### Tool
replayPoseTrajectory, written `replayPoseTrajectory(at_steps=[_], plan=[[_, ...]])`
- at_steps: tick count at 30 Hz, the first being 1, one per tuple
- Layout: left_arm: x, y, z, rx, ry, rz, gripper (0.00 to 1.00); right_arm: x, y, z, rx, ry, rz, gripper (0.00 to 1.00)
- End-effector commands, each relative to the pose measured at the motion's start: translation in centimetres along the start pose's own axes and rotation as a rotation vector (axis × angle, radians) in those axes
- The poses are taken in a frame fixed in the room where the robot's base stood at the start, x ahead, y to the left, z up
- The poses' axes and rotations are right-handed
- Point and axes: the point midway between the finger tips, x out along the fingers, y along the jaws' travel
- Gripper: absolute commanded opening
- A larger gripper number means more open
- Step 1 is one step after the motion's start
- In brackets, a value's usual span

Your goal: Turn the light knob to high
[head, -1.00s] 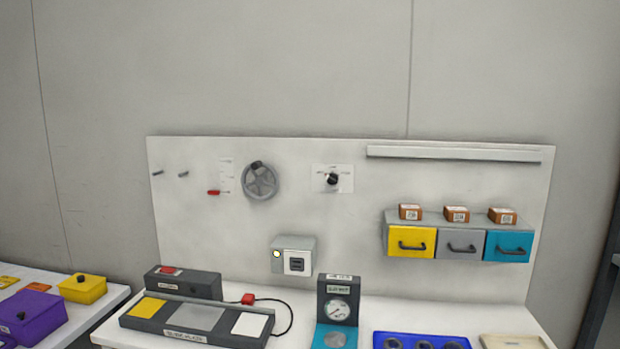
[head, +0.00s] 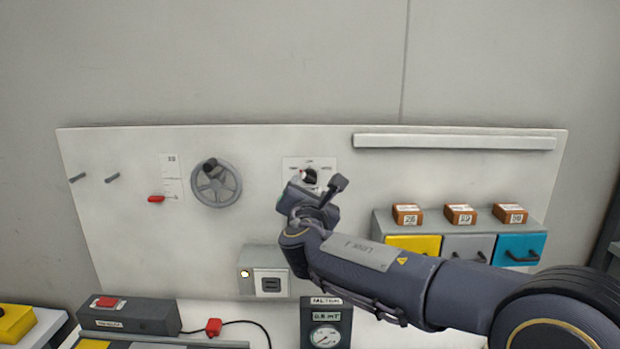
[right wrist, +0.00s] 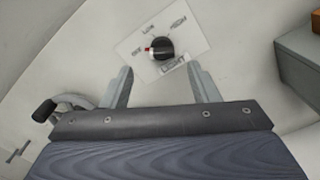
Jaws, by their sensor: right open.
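The light knob (head: 309,176) is a black knob on a white label plate on the upright panel. In the right wrist view the knob (right wrist: 162,48) shows a red mark on its left side, toward the leftmost label, with other labels above and to the upper right. My right gripper (right wrist: 164,88) is open, its two fingers pointing toward the panel on either side below the knob, apart from it. In the head view my right gripper (head: 318,192) is just in front of the knob's plate and partly covers it. My left gripper is not in view.
A grey handwheel (head: 216,184) and a red lever (head: 156,199) are left of the knob. A grey switch box (head: 264,272) sits below. Coloured drawers (head: 520,250) with small boxes on top stick out at the right. A gauge (head: 326,337) stands on the table.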

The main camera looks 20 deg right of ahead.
Motion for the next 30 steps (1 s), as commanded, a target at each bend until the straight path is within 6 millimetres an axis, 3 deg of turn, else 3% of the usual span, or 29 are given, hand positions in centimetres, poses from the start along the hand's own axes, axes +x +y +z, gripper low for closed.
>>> replayPoseTrajectory(at_steps=[12,24,30], plan=[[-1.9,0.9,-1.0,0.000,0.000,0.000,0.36,6.2,-0.1,0.1,0.001,0.001,-0.004,0.55],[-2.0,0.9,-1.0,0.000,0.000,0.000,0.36,7.1,-0.2,0.0,0.004,0.002,-0.003,0.55],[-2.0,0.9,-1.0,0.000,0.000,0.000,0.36,7.1,-0.2,0.0,0.004,0.002,-0.004,0.29]])
